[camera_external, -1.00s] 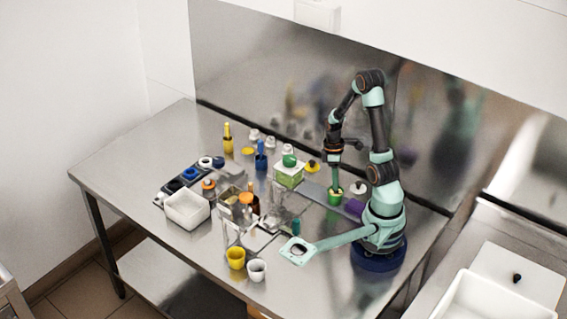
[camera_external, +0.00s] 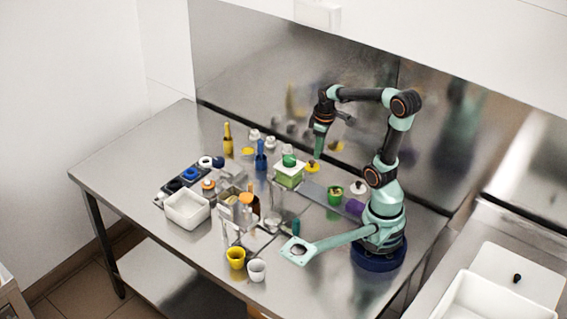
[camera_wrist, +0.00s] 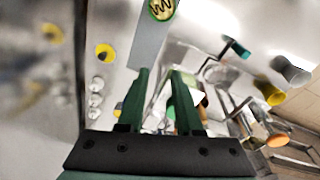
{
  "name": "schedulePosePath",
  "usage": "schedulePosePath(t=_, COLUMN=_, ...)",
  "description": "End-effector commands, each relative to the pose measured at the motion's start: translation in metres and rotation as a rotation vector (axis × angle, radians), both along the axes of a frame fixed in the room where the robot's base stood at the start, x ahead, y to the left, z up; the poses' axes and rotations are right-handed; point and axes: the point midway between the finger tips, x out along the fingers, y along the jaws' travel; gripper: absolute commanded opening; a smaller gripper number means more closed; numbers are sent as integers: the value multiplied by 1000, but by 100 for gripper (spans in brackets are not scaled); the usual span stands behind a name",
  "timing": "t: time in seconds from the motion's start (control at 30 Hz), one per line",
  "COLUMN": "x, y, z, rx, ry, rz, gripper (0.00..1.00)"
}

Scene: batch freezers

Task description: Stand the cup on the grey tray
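A green cup (camera_external: 335,194) with a yellow inside stands upright at the right end of a flat grey strip, which looks like the grey tray (camera_external: 313,190). The cup (camera_wrist: 162,9) also shows at the top edge of the wrist view, by the tray's bare surface (camera_wrist: 150,42). I cannot tell whether its whole base is on the tray. My gripper (camera_external: 318,154) hangs above and left of the cup, clear of it. In the wrist view its two green fingers (camera_wrist: 163,75) are apart with nothing held between them.
A purple thing (camera_external: 354,207) lies to the right. A yellow cup (camera_external: 236,257) and a white cup (camera_external: 256,270) stand at the front edge. A white bin (camera_external: 187,209) and several bottles crowd the left.

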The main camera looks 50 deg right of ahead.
Motion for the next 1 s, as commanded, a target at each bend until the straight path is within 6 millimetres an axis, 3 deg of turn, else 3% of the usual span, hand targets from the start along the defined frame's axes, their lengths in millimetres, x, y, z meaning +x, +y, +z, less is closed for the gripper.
schedulePosePath(t=0.2, x=1, y=50, z=37, rx=43, ry=-249, rz=-163, gripper=34)
schedulePosePath(t=0.37, x=-2, y=69, z=49, rx=98, ry=-345, rz=-239, gripper=34)
schedulePosePath(t=1.0, x=-3, y=74, z=52, rx=118, ry=-371, rz=-268, gripper=34)
